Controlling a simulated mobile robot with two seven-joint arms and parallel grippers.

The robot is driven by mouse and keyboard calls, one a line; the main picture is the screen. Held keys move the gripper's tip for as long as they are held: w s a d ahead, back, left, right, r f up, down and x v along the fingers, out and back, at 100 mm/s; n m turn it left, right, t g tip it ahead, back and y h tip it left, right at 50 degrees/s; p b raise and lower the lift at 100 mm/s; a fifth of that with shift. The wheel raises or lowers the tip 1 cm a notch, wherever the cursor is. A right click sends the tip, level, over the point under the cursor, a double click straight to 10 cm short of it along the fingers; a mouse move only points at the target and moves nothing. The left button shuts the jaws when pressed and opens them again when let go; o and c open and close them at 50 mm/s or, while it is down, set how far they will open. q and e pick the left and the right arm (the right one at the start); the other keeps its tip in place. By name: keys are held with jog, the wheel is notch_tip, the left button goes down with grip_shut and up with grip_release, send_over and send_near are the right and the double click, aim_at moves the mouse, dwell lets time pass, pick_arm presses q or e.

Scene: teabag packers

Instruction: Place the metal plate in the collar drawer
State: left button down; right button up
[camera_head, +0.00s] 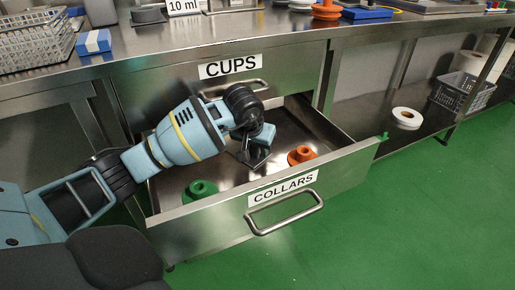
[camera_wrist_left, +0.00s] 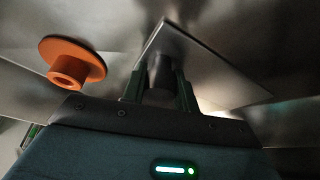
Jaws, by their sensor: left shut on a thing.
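The collar drawer (camera_head: 345,165), labelled COLLARS, is pulled open below the closed CUPS drawer. My left gripper (camera_head: 258,152) is inside the drawer's outline, over its floor. It is shut on the metal plate (camera_wrist_left: 205,62), a flat grey square sheet. In the left wrist view a grey post-like part of it sits between the fingers of the gripper (camera_wrist_left: 162,85). In the head view the plate is small and partly hidden by the gripper. I cannot tell whether it touches the drawer floor. My right gripper is not in view.
An orange collar (camera_head: 301,156) lies in the drawer right of the gripper; it also shows in the left wrist view (camera_wrist_left: 72,62). A green collar (camera_head: 200,190) lies at the drawer's front left. The steel worktop (camera_head: 230,32) is above. Drawer floor between the collars is clear.

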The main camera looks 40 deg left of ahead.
pick_arm(q)
jog(key=c, duration=1.1)
grip_release()
jog(key=shift+f, duration=0.15)
jog(key=shift+r, duration=0.3)
jog(key=p+v, duration=0.3)
jog(key=v, duration=0.8)
jog(key=shift+s+r+p, duration=0.15)
jog(key=shift+r+p, duration=0.25)
